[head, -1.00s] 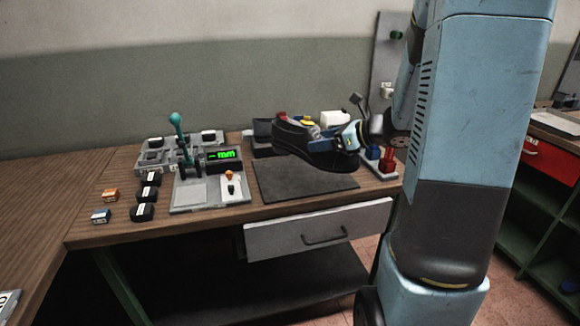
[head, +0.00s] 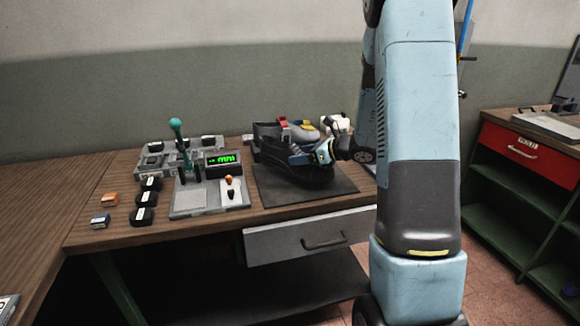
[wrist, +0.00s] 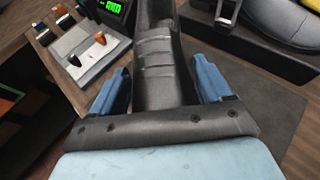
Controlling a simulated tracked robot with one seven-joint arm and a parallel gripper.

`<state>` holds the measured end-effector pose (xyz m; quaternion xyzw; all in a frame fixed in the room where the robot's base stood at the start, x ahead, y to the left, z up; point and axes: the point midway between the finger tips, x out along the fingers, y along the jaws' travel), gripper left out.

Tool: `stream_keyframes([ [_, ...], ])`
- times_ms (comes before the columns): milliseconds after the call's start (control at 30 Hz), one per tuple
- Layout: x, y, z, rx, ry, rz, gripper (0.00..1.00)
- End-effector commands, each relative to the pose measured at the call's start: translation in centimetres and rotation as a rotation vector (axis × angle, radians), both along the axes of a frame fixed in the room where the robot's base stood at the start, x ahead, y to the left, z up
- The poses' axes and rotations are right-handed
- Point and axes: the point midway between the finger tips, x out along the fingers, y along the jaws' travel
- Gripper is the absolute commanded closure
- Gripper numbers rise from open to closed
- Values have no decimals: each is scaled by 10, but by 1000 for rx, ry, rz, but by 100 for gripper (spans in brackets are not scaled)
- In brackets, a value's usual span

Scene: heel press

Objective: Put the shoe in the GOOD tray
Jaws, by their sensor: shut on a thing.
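The black shoe (head: 272,163) is in my gripper (head: 308,158), over the dark mat on the workbench in the head view. I cannot tell whether its sole touches the mat. In the wrist view, the two blue fingers of my gripper (wrist: 163,82) are on either side of the shoe (wrist: 158,55), and its dark body runs up between them. No tray with a readable GOOD label shows. A pale edge with dark marks (head: 7,305) is cut off at the lower left.
A press with a green-knobbed lever (head: 178,128) and a lit display (head: 222,159) stands left of the mat (head: 335,189). Small black blocks (head: 145,199) lie farther left. A bin with coloured items (head: 300,130) is behind the shoe. A red drawer (head: 520,150) is at right.

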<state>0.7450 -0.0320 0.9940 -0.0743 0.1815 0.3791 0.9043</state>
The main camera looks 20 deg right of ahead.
Motion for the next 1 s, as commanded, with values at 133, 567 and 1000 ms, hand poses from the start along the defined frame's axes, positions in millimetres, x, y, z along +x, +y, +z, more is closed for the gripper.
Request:
stream_keyframes([
  [133,6,2,-7,1,0,0,68],
  [567,5,2,-36,0,-1,0,68],
  [1000,5,2,-36,0,0,1,0],
])
